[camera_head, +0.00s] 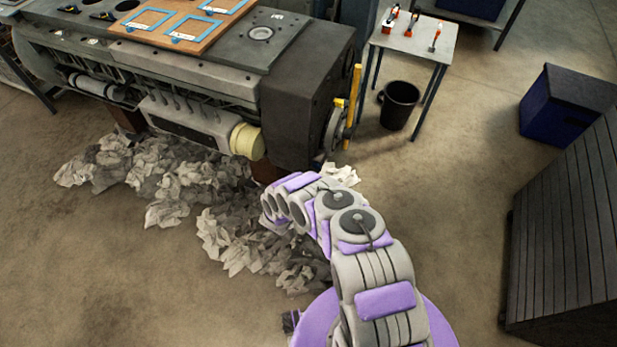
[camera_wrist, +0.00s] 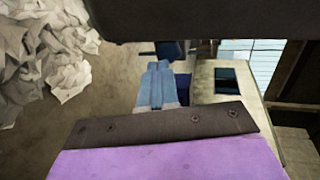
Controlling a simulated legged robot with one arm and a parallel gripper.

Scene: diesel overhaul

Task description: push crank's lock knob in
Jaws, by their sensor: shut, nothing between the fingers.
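The yellow crank (camera_head: 353,107) is on the dark right end of the engine, beside a grey wheel (camera_head: 333,127) in the head view. A small yellow piece (camera_head: 340,102) sticks out beside the crank bar; I cannot tell whether it is the lock knob or how far in it sits. My gripper's blue-grey fingers (camera_wrist: 159,72) show together in the wrist view, shut and empty. In the head view my arm reaches toward the engine's lower right, and the fingers are hidden. The gripper is apart from the crank, which I cannot make out in the wrist view.
Crumpled paper (camera_head: 215,200) lies on the floor along the engine (camera_head: 230,75). A black bin (camera_head: 399,105) stands beside a small tool table (camera_head: 420,38). A dark blue box (camera_head: 565,105) and slatted panel (camera_head: 570,215) stand at right. Floor between them is clear.

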